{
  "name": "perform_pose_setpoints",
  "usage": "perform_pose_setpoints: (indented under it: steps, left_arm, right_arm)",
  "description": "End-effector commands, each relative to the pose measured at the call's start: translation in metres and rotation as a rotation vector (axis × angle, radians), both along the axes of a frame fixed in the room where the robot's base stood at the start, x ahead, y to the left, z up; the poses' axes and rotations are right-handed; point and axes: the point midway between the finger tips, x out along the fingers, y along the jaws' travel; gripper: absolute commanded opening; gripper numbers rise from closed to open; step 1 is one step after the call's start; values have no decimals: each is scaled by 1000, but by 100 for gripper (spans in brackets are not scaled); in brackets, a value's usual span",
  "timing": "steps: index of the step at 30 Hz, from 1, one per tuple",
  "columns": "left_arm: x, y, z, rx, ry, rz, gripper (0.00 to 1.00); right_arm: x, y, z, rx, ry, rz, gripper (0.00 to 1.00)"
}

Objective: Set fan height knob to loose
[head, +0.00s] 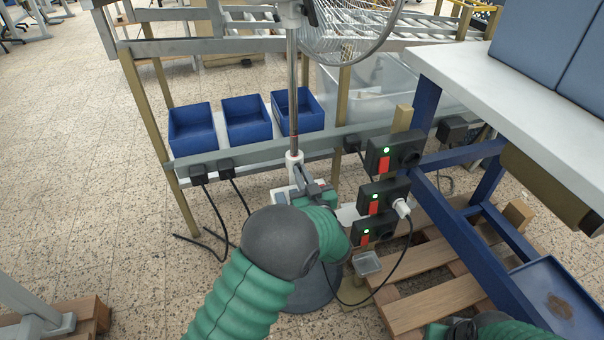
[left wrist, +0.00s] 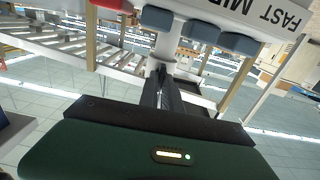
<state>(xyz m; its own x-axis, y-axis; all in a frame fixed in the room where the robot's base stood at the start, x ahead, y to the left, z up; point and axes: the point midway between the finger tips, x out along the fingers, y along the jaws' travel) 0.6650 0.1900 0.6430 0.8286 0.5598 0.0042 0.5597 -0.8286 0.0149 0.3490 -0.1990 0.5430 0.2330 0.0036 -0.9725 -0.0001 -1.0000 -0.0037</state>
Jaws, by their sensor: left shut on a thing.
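The fan stands on a metal pole (head: 293,90), with its wire cage (head: 345,30) cut off at the top. A white height-knob collar (head: 294,158) sits low on the pole. My left gripper (head: 302,178) is at this collar, its fingers shut on the knob. In the left wrist view the dark fingers (left wrist: 162,88) point at a pale upright part (left wrist: 160,50) and close around it. The fingers and my arm hide the knob itself, so its setting cannot be read. Part of my right arm shows at the bottom right, but its fingers do not.
Three blue bins (head: 246,120) stand on a rail behind the pole. Black switch boxes (head: 384,195) with red switches and green lights stand close to the right, with a hanging cable. A wooden pallet (head: 435,300) and a blue-legged table (head: 500,80) lie further right.

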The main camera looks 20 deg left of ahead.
Motion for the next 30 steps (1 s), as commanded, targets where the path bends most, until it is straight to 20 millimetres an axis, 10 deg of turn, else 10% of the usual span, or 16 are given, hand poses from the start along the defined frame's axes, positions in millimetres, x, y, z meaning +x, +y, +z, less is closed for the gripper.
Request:
perform_pose_setpoints:
  steps: [5, 11, 30]
  left_arm:
    - [1, 3, 0, -2, 0, 3, 0]
    - [1, 3, 0, -1, 0, 3, 30]
    - [0, 8, -1, 1, 2, 13, 30]
  right_arm:
    - [0, 0, 0, 0, 0, 0, 30]
    - [0, 0, 0, 0, 0, 0, 30]
    - [0, 0, 0, 0, 0, 0, 30]
